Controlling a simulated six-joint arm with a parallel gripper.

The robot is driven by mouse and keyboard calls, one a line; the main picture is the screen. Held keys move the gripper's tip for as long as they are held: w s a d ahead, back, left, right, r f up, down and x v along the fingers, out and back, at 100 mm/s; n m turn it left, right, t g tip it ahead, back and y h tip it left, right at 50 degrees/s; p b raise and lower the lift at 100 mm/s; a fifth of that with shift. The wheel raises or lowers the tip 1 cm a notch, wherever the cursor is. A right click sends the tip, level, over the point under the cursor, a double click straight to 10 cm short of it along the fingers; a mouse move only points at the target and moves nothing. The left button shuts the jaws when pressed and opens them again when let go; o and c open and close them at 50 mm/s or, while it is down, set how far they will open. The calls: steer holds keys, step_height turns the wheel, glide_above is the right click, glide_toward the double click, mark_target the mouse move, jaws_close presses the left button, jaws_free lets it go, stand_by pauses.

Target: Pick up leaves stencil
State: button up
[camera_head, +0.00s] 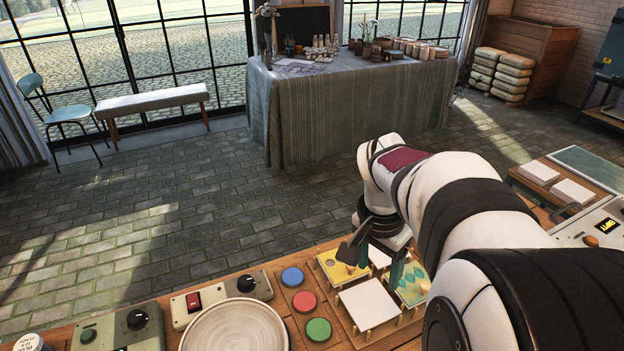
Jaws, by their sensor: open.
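A stencil with green leaf shapes on a pale yellow ground (410,288) sits in the rack on the workbench, partly hidden behind my arm. I take it for the leaves stencil. My gripper (372,262) is above the rack, up and left of the leaf stencil, with its dark fingers spread apart. Nothing shows between the fingers. One finger overlaps the yellow stencil (333,274) in the picture, and the other is near the leaf stencil's upper edge. Contact with either cannot be told.
A white square (368,305) lies in front between the stencils, with small wooden pegs around. A round plate (233,330) stands to the left. Blue, red (304,301) and green discs lie between plate and rack. A control box (215,303) stands behind the plate.

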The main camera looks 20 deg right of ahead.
steer(key=w+d+f+m+h, duration=0.1)
steer(key=d+m, duration=0.1)
steer(key=d, duration=0.5)
steer(key=w+d+f+m+h, duration=0.1)
steer(key=d+f+m, duration=0.1)
steer(key=d, duration=0.5)
glide_toward(414, 278)
steer(key=s+f, duration=0.1)
steer(key=s+d+f, duration=0.1)
steer(key=f, duration=0.1)
steer(key=s+f, duration=0.1)
steer(key=s, duration=0.1)
steer(key=shift+s+d+f, duration=0.1)
steer(key=shift+d+f, duration=0.3)
jaws_close()
